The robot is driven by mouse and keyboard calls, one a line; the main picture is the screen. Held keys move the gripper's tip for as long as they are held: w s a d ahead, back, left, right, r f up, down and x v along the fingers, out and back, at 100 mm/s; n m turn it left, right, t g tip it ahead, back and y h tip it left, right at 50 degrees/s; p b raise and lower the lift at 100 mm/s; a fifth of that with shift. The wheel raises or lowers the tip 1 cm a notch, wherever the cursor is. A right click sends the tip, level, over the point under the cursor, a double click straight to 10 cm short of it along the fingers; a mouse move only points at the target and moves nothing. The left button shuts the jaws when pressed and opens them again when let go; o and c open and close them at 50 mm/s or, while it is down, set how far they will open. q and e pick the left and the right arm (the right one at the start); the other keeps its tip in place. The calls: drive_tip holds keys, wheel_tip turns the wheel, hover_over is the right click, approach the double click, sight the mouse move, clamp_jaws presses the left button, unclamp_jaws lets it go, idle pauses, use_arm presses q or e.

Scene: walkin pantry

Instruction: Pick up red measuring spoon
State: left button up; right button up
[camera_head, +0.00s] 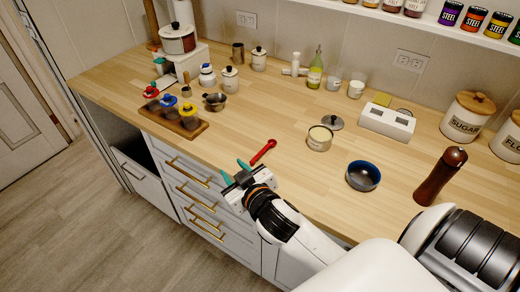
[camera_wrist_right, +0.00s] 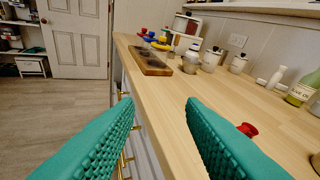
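The red measuring spoon (camera_head: 263,152) lies on the wooden counter near its front edge, in the middle of the head view. My right gripper (camera_head: 235,171) is open and empty, with green fingers, at the counter's front edge just left of and nearer than the spoon. In the right wrist view the fingers (camera_wrist_right: 158,135) are spread wide with nothing between them. There, a red part of the spoon (camera_wrist_right: 247,130) shows beyond the right finger, which hides the rest. My left gripper is not in view.
A wooden tray (camera_head: 188,134) with colourful-topped jars stands to the left. A small pot (camera_head: 319,140), a dark blue bowl (camera_head: 363,175) and a pepper mill (camera_head: 440,176) stand to the right. The counter (camera_head: 240,128) around the spoon is clear. Drawers (camera_head: 190,180) with brass handles lie below.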

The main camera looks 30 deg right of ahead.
drive_tip(key=w+a+r+n+t+y, duration=0.3)
drive_tip(key=a+r+n+y, duration=0.15)
drive_tip(key=r, duration=0.25)
drive_tip(key=w+a+r+n+t+y, duration=0.2)
drive_tip(key=w+a+r+n+y, duration=0.1)
drive_tip(key=a+r+n+y, duration=0.25)
drive_tip(key=s+a+r+n+g+y, duration=0.1)
drive_tip(key=a+r+n+g+y, duration=0.3)
drive_tip(key=n+y, duration=0.35)
drive_tip(key=n+g+h+p, duration=0.2)
drive_tip(key=n+g+h, duration=0.1)
drive_tip(key=g+h, duration=1.35)
hover_over(260, 153)
drive_tip(key=shift+m+t, duration=0.25)
drive_tip(key=shift+t, duration=0.1)
wheel_tip(260, 153, down, 16)
drive_tip(key=shift+s+d+r, duration=0.15)
drive_tip(key=shift+r, duration=0.05)
drive_tip(key=shift+f, duration=0.55)
drive_tip(key=f, duration=0.1)
drive_tip(key=f+p, duration=0.1)
drive_tip(key=f, duration=0.1)
drive_tip(key=shift+a+f, duration=0.2)
drive_tip(key=shift+f, duration=0.1)
drive_tip(key=shift+f+p, duration=0.3)
drive_tip(key=shift+f, duration=0.1)
